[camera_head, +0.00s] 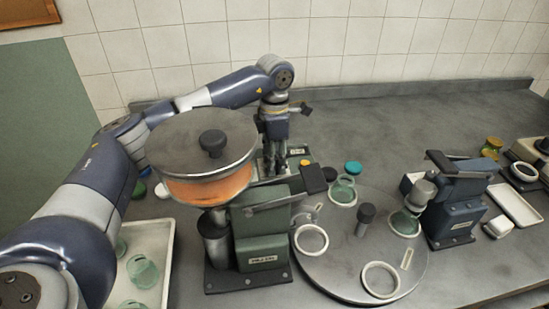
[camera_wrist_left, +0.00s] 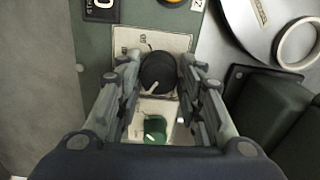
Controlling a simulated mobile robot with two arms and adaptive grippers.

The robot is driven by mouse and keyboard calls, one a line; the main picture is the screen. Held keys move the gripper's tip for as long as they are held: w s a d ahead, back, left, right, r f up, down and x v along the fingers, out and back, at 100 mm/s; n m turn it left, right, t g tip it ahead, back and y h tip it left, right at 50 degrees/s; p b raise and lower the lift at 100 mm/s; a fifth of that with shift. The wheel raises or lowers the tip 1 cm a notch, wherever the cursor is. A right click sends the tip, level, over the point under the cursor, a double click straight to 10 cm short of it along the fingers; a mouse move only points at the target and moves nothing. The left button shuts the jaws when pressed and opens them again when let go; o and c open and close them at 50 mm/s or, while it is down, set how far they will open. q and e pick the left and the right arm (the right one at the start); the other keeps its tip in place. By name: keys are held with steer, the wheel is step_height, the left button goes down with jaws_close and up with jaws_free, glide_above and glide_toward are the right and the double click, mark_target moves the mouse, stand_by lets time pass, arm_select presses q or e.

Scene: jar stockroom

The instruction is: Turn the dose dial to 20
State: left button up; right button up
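The dose dial (camera_wrist_left: 158,72) is a dark round knob with a pale pointer line towards the lower left in the left wrist view. It sits on a cream scale plate (camera_wrist_left: 123,38) whose marks are too small to read. My left gripper (camera_wrist_left: 159,68) points down with one finger on each side of the dial; it is open, with narrow gaps to the knob. In the head view my left gripper (camera_head: 273,172) is behind the green machine's (camera_head: 262,235) hopper, and I cannot make out the dial there. My right gripper is not in view.
Below the dial is a green round part (camera_wrist_left: 155,128). A counter (camera_wrist_left: 100,8) and an orange button (camera_wrist_left: 173,2) lie close by. A lidded hopper (camera_head: 205,150) stands left of the gripper; a turntable (camera_head: 340,262) with rings and jars is at right.

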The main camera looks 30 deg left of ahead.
arm_select(q)
steer(key=shift+o, duration=0.6)
step_height(320, 180, up, 12)
stand_by(0.5)
